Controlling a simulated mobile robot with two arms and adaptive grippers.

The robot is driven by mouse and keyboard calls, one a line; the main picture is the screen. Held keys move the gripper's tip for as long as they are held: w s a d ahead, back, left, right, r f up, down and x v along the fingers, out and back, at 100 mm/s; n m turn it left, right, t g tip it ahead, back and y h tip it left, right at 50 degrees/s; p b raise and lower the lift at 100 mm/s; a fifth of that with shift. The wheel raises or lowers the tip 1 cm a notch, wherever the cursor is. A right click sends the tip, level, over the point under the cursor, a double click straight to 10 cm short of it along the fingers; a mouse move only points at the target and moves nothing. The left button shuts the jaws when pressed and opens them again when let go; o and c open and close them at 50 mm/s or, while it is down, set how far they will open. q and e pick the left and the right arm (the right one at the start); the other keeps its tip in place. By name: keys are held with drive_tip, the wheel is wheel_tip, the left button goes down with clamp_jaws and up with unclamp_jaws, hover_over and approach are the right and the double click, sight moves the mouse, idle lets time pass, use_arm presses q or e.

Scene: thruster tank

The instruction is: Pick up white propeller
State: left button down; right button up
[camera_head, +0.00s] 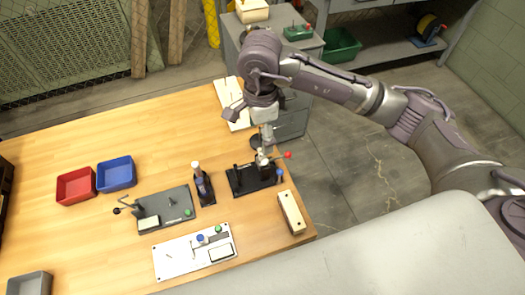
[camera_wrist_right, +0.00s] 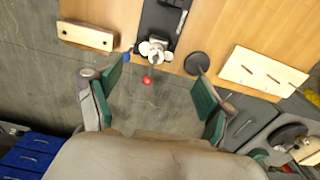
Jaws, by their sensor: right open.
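A small white lobed part that looks like the white propeller (camera_wrist_right: 154,48) sits at the end of a black fixture (camera_wrist_right: 170,18) in the right wrist view. In the head view, the black fixture (camera_head: 243,181) stands near the table's right edge; the white part is small and hard to make out there. My right gripper (camera_wrist_right: 158,74) is open and empty, its green-padded fingers spread wide on either side of the fixture's end. In the head view, my right gripper (camera_head: 262,113) hangs just behind the fixture, and its fingers are partly hidden. My left gripper is not in view.
A red-knobbed lever (camera_head: 287,155) sticks out from the fixture. Nearby are a wooden block (camera_head: 291,212), a black disc (camera_wrist_right: 196,64) and a pegged board (camera_wrist_right: 262,70). A grey clamp fixture (camera_head: 165,208), white panel (camera_head: 185,262), red bin (camera_head: 75,186) and blue bin (camera_head: 116,174) stand left.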

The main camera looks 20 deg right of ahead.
drive_tip(key=shift+f, duration=0.95)
drive_tip(key=f, duration=0.1)
drive_tip(key=f+p, duration=0.1)
drive_tip(key=f, duration=0.1)
drive_tip(key=f+p, duration=0.1)
drive_tip(key=shift+s+d+f, duration=0.15)
drive_tip(key=shift+s+f, duration=0.15)
drive_tip(key=shift+f, duration=0.4)
drive_tip(key=c, duration=0.8)
